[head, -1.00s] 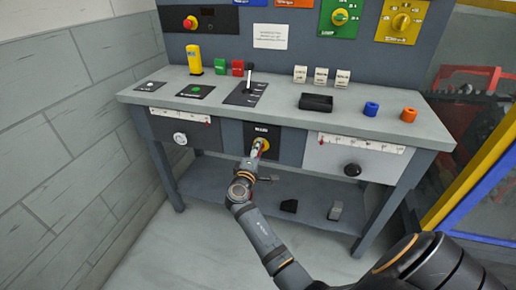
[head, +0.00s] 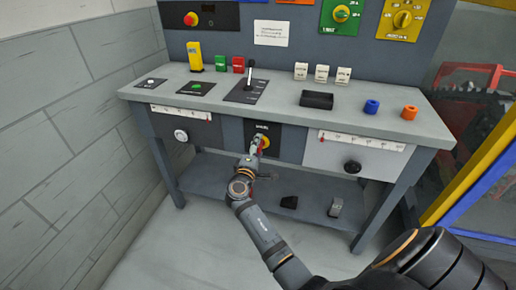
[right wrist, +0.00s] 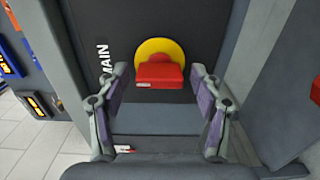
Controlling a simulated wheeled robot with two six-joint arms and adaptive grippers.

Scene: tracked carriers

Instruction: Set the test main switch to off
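The test main switch is a red handle on a round yellow plate, set in a dark panel under the bench top. In the head view the main switch (head: 265,142) is partly covered by my right gripper (head: 256,147). In the right wrist view the red handle (right wrist: 160,75) shows clearly, next to the letters MAIN. My right gripper (right wrist: 160,105) is open there, one finger on each side of the handle, with visible gaps and nothing held. Which position the handle marks cannot be read. My left gripper is not in view.
A lever (head: 250,78) stands on the bench top (head: 285,101). Walls stand at left.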

